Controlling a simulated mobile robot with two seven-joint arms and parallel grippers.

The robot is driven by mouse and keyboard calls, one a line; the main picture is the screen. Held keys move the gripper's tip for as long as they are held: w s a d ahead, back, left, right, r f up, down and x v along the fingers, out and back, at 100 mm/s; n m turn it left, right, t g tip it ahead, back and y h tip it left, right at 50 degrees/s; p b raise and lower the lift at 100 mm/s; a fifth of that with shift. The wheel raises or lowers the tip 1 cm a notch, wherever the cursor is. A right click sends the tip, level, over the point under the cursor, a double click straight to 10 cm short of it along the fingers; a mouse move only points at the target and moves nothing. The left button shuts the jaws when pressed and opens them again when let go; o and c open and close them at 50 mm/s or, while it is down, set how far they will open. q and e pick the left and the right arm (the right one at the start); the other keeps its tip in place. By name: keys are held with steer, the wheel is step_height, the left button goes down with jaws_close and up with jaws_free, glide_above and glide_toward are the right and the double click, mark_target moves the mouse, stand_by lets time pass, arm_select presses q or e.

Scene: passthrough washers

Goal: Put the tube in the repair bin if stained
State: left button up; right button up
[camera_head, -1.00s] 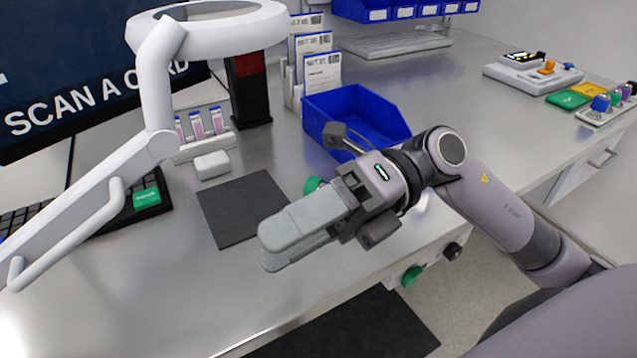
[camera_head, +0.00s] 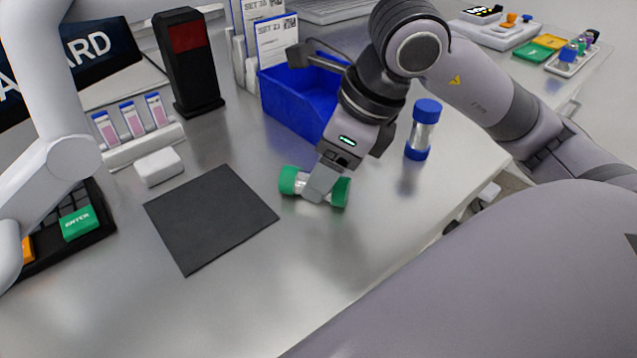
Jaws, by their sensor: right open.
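A clear tube with green end caps (camera_head: 289,180) lies on its side on the metal worktop. My right gripper (camera_head: 321,190) points down over its middle, with its fingers at the clear part between the caps. The jaws are open, and they hide most of the clear part, so I cannot tell whether it is stained. A second tube with blue caps (camera_head: 424,128) stands upright to the right of my right gripper. A blue open bin (camera_head: 288,108) is behind the gripper; I cannot read any label marking it as the repair bin. My left gripper is not in view.
A dark mat (camera_head: 210,218) lies left of the green-capped tube.

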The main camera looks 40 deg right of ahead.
steer(key=shift+x, duration=1.2)
steer(key=c, duration=1.2)
jaws_close()
